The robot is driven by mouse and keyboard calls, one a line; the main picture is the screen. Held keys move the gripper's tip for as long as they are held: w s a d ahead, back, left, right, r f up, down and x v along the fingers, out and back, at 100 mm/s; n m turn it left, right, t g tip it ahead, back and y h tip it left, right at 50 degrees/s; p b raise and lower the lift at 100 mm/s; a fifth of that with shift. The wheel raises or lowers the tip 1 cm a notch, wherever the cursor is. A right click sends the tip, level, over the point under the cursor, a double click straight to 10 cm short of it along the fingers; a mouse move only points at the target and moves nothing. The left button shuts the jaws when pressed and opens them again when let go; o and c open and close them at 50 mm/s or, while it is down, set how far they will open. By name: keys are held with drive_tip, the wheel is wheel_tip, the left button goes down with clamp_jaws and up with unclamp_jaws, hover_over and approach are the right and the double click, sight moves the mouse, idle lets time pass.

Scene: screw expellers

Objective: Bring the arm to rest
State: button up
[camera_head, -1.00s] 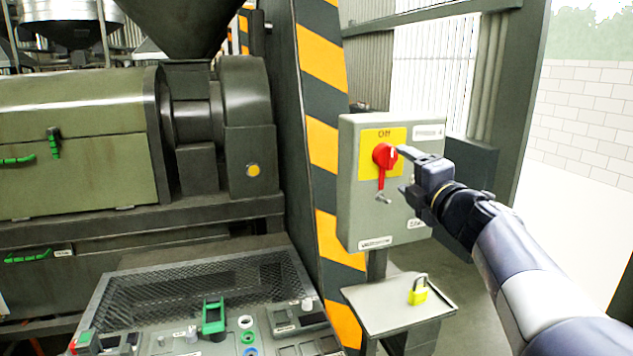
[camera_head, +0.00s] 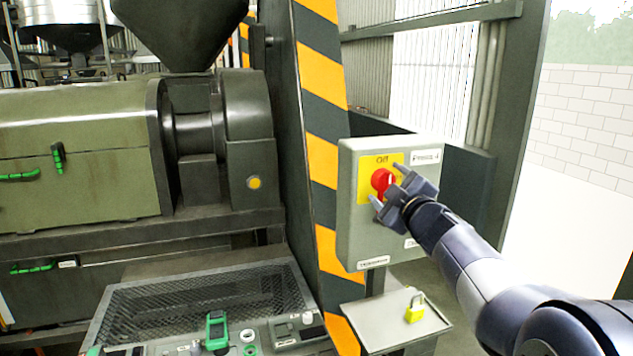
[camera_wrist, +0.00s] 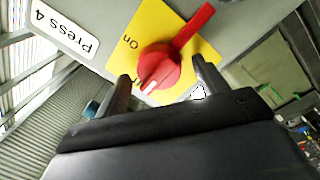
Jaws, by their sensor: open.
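A red rotary switch (camera_head: 382,182) sits on a yellow plate on the grey Press 4 switch box (camera_head: 358,228). My gripper (camera_head: 388,184) is open in front of it, its two fingers apart and pointing at the plate. In the wrist view the red switch (camera_wrist: 158,68) shows beyond and between the fingertips of my gripper (camera_wrist: 161,72). Its red lever reaches to the upper right there, and a white mark is on its round hub. I cannot tell whether a finger touches it.
A yellow padlock (camera_head: 414,308) stands on a small grey shelf (camera_head: 372,322) below the box. A striped post (camera_head: 322,150) is close left of the box, with the green press (camera_head: 80,150) beyond. A control desk (camera_head: 190,300) is at the lower left.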

drive_tip(key=m+p, duration=0.2)
drive_tip(key=m, duration=0.2)
drive_tip(key=shift+r+m+p, duration=0.3)
drive_tip(key=shift+p, duration=0.1)
drive_tip(key=m+p, duration=0.2)
drive_tip(key=m, duration=0.1)
drive_tip(key=shift+m+h, duration=0.4)
drive_tip(key=shift+s+d+f+m+p, duration=0.1)
drive_tip(key=shift+m+p, duration=0.2)
drive_tip(key=shift+v, duration=0.75)
